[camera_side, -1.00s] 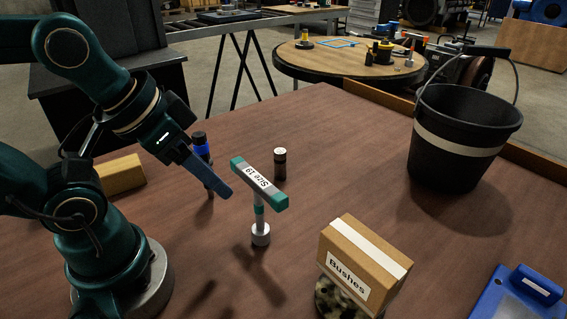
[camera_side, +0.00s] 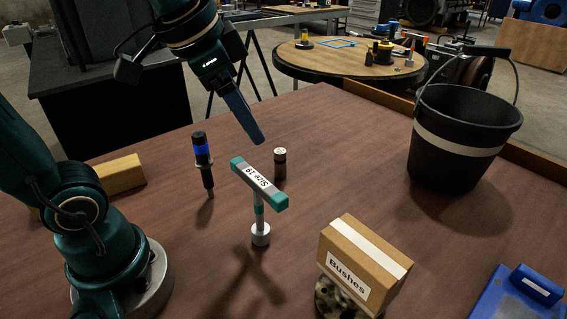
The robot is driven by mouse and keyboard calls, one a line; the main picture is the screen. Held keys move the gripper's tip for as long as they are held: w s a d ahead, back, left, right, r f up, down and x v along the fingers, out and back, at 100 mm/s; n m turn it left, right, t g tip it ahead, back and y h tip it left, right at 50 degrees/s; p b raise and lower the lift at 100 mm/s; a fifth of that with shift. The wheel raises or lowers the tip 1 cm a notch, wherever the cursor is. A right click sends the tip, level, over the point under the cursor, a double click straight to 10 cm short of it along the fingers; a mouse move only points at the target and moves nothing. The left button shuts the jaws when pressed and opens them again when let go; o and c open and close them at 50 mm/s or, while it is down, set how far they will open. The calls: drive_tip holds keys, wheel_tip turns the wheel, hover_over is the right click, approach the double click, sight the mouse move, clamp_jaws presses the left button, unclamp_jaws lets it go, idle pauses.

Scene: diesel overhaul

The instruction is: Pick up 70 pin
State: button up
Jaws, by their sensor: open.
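A short dark cylinder (camera_side: 280,165) with a pale top stands upright on the brown table, just behind the T-handled tool. It looks like the 70 pin, but the mark on its top is too small to read. My gripper (camera_side: 257,138) is in the air, with its blue fingers pointing down and to the right. The fingertips show a little above and left of the cylinder, apart from it. The gripper is open and empty; its fingers overlap in this view, so the gap between them is hidden.
A blue and black tool (camera_side: 203,160) stands to the left.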

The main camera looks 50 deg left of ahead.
drive_tip(key=w+a+f+m+g, duration=0.1)
drive_tip(key=w+a, duration=0.2)
drive_tip(key=w, duration=0.4)
drive_tip(key=g, duration=0.3)
hover_over(281, 163)
wheel_tip(281, 163, down, 9)
drive_tip(key=shift+g, duration=0.6)
drive_tip(key=f, duration=0.4)
drive_tip(key=a+f, duration=0.1)
drive_tip(key=f, duration=0.1)
drive_tip(key=shift+w, duration=0.4)
drive_tip(key=shift+a+f, duration=0.1)
drive_tip(key=shift+f, duration=2.35)
clamp_jaws()
